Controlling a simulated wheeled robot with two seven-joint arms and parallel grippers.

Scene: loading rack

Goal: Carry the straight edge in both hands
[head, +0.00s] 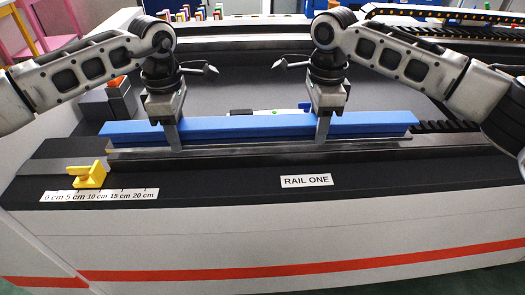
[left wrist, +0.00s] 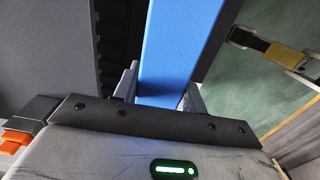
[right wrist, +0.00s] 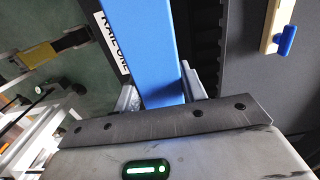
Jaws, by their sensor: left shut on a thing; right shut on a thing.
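The straight edge is a long blue bar (head: 255,126) lying level across the head view, just above the dark rail at the bench front. My left gripper (head: 174,138) is shut on it left of its middle. My right gripper (head: 323,132) is shut on it right of its middle. In the left wrist view the bar (left wrist: 178,50) runs between the fingers (left wrist: 160,100). In the right wrist view the bar (right wrist: 143,45) also sits between the fingers (right wrist: 160,98). I cannot tell whether its underside touches the rail.
The RAIL ONE label (head: 306,180) is on the bench front. A yellow stop block (head: 88,175) stands at the left by a centimetre scale (head: 100,195). An orange-topped grey box (head: 118,95) is behind the bar's left end. The grey bed (head: 245,80) behind is mostly clear.

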